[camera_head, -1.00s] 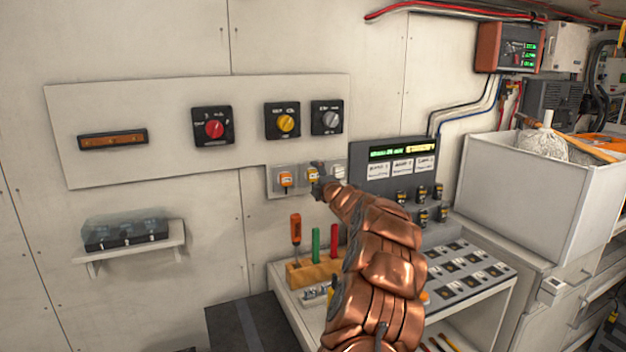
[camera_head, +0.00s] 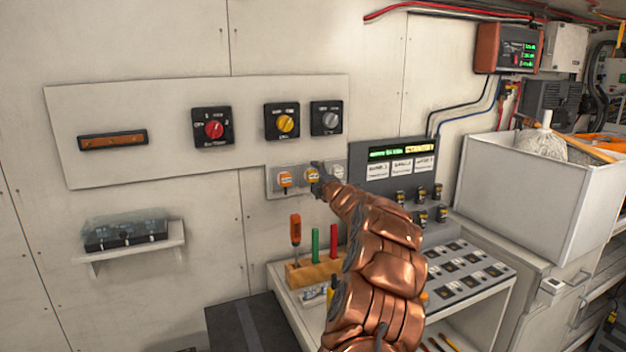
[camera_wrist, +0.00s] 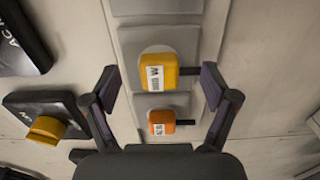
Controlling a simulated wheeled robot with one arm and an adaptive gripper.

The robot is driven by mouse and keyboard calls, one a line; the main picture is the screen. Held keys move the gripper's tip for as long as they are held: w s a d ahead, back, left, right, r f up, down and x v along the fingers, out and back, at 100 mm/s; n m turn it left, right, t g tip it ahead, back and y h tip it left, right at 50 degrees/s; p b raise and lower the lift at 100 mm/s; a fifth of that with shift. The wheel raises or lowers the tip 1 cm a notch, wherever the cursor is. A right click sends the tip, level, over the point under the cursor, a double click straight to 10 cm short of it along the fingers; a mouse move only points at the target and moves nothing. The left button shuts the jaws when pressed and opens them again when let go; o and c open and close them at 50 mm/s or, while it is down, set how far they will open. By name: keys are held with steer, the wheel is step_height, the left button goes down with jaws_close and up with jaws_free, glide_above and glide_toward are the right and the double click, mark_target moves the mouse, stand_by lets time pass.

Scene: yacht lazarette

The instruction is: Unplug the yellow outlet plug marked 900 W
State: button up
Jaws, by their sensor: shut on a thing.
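The yellow plug (camera_head: 313,175) sits in the middle socket of a grey outlet strip (camera_head: 273,192) on the wall. In the wrist view, the yellow plug (camera_wrist: 160,71) has a white label that appears upside down and looks like 900 W. My gripper (camera_head: 320,180) is at this plug, with its fingers (camera_wrist: 160,88) on either side of it and shut on it. The exact contact is hard to see. The plug is in its socket, with a dark cord at its right side in the wrist view. My gripper hides part of it in the head view.
An orange plug (camera_head: 285,179) is close on the left, and a pale plug (camera_head: 338,172) is close on the right. Rotary switches (camera_head: 286,121) are above. A tool block (camera_head: 314,272) and a grey display console (camera_head: 377,178) stand near my arm.

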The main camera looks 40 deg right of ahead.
steer(key=o, duration=1)
steer(key=shift+w+a+r, duration=0.15)
steer(key=shift+w+r, duration=0.1)
steer(key=shift+r, duration=0.15)
steer(key=shift+f, duration=0.2)
steer(key=shift+f, duration=0.15)
steer(key=shift+v, duration=6)
steer(key=shift+f, duration=0.1)
